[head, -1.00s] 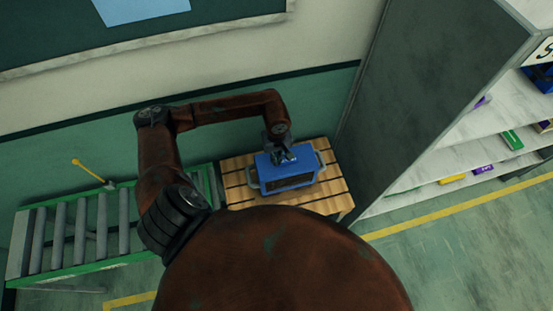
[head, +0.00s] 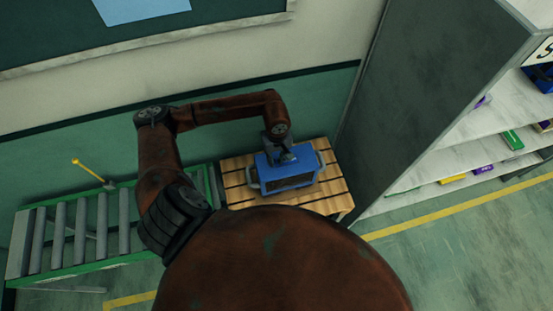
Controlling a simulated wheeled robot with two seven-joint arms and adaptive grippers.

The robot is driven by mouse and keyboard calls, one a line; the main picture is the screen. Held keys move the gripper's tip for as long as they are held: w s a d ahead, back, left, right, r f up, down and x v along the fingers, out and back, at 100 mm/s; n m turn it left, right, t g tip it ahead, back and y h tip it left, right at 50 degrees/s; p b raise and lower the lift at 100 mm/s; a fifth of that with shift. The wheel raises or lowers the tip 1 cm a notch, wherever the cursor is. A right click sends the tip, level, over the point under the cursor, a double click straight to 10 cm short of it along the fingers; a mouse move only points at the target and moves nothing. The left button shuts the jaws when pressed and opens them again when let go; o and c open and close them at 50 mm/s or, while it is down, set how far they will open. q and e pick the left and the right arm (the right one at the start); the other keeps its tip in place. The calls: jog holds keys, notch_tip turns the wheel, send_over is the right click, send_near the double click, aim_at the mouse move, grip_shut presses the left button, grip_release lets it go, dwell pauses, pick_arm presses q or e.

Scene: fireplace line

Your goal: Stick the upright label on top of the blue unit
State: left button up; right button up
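The blue unit (head: 296,174) sits on a slatted wooden pallet (head: 238,196), with a grey handle at each end and a dark panel on its front side. My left gripper (head: 284,157) is over the top of the blue unit, at or very near its surface. Its fingers are small and dark here, so I cannot tell whether they are open or shut. No label shows on the unit or in the gripper; the gripper hides part of the top. My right gripper is not in view.
A roller conveyor (head: 101,225) with a green frame and a yellow rod (head: 88,171) stands left of the pallet. A tall grey shelf unit (head: 425,85) with boxes stands close on the right. A green wall is behind.

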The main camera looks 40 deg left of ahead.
pick_arm(q)
notch_tip(320, 180, up, 12)
dwell(0.7)
dwell(0.5)
